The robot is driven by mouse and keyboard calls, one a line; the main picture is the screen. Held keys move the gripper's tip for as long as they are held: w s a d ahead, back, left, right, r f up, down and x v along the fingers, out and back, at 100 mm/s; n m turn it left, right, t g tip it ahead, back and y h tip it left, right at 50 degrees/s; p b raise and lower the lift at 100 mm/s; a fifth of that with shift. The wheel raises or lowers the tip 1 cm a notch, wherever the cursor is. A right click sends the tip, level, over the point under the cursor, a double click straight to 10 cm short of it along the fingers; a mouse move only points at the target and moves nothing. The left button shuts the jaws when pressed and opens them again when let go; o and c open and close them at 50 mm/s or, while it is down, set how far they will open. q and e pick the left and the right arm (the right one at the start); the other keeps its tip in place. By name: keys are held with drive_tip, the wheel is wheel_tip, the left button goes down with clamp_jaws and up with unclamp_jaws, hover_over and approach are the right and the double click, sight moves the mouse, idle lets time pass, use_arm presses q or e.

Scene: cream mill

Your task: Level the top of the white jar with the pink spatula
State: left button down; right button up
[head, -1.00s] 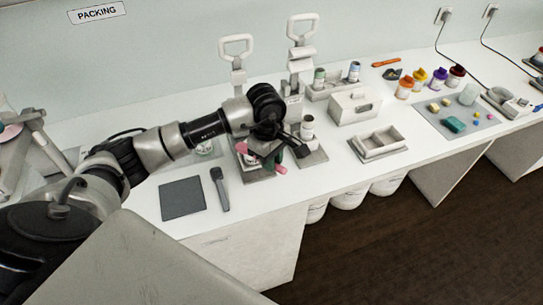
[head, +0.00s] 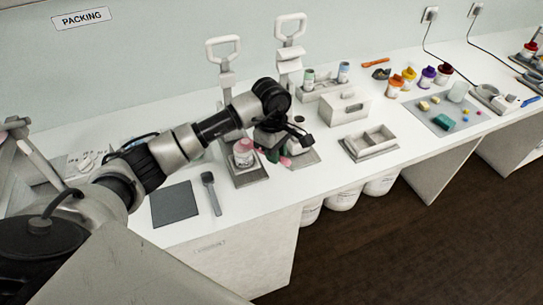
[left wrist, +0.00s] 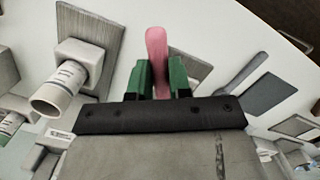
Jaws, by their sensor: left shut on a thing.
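The white jar (head: 244,158) stands upright on a grey plate at the left press stand in the head view, with pink at its top. My left gripper (head: 280,153) is just right of the jar, apart from it. Its green fingers are shut on the pink spatula (head: 285,161), mostly hidden by the gripper in the head view. In the left wrist view the pink spatula (left wrist: 157,45) sticks out from between the green fingers (left wrist: 161,82). The white jar is not clearly seen there. My right gripper is not in view.
Two press stands with white handles (head: 223,45) rise behind the gripper. An open white jar (left wrist: 60,88) in a holder shows in the left wrist view. A dark mat (head: 177,205) and a grey tool (head: 211,192) lie at the front left. A divided tray (head: 369,143) stands to the right.

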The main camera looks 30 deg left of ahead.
use_arm(q)
drive_tip(key=s+r+p, duration=0.3)
drive_tip(key=s+r, duration=0.2)
drive_tip(key=shift+a, duration=0.45)
idle(1.6)
idle(0.5)
